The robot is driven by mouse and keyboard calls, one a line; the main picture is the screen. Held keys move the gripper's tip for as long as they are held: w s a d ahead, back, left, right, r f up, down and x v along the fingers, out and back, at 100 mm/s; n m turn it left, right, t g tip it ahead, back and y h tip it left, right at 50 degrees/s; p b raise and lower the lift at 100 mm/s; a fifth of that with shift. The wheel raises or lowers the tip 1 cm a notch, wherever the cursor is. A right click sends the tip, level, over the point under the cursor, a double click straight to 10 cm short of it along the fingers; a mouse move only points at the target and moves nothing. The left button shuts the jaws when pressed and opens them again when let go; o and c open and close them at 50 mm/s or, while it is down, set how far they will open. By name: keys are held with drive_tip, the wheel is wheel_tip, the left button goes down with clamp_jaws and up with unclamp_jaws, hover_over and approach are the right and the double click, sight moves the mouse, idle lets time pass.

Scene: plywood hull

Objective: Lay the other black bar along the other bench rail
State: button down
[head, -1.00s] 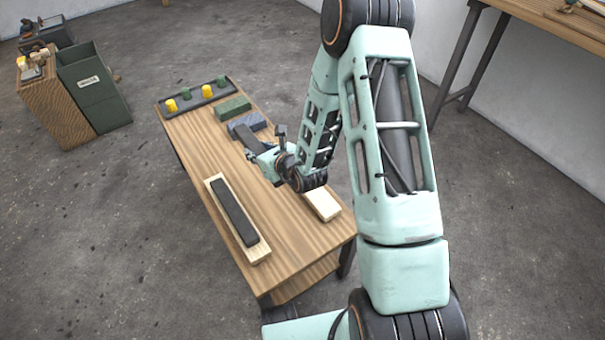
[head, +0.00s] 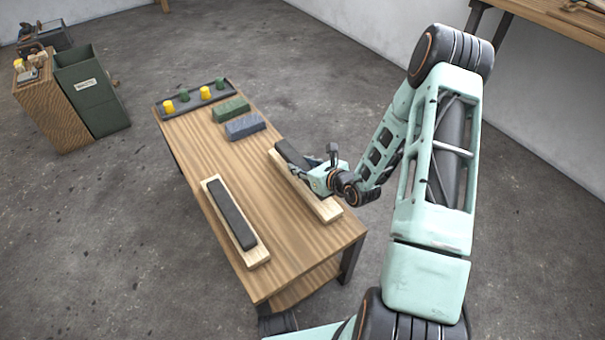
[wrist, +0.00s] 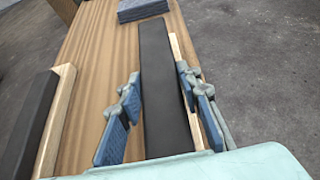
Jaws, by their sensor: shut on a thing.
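My gripper (head: 318,178) is shut on a black bar (head: 290,154) over the right bench rail (head: 323,208), a pale wooden strip. In the wrist view the held bar (wrist: 158,85) runs lengthwise between the two blue-padded fingers (wrist: 163,110). Pale wood of the right rail (wrist: 181,65) shows along the bar's right side, roughly parallel. Whether the bar touches the rail I cannot tell; the gripper hides part of both. The left bench rail (head: 257,255) carries the other black bar (head: 233,214) lying lengthwise on it.
On the bench (head: 190,150) a green block (head: 231,110) and a blue-grey block (head: 245,126) lie beyond the rails. A dark tray (head: 226,86) with yellow and green pegs is at the far end. Bare bench top lies between the rails.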

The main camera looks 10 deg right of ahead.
wheel_tip(320, 180, down, 3)
drive_tip(key=shift+d+f+b, duration=0.1)
drive_tip(key=shift+f+b, duration=0.05)
drive_tip(key=shift+b, duration=0.3)
drive_tip(key=c, duration=1.8)
unclamp_jaws()
drive_tip(key=shift+f, duration=0.15)
drive_tip(key=shift+c, duration=0.2)
drive_tip(key=o, duration=0.5)
drive_tip(key=shift+c, duration=0.2)
drive_tip(key=shift+r, duration=0.3)
drive_tip(key=p+v, duration=0.3)
drive_tip(key=v, duration=0.9)
drive_tip(key=shift+f, duration=0.15)
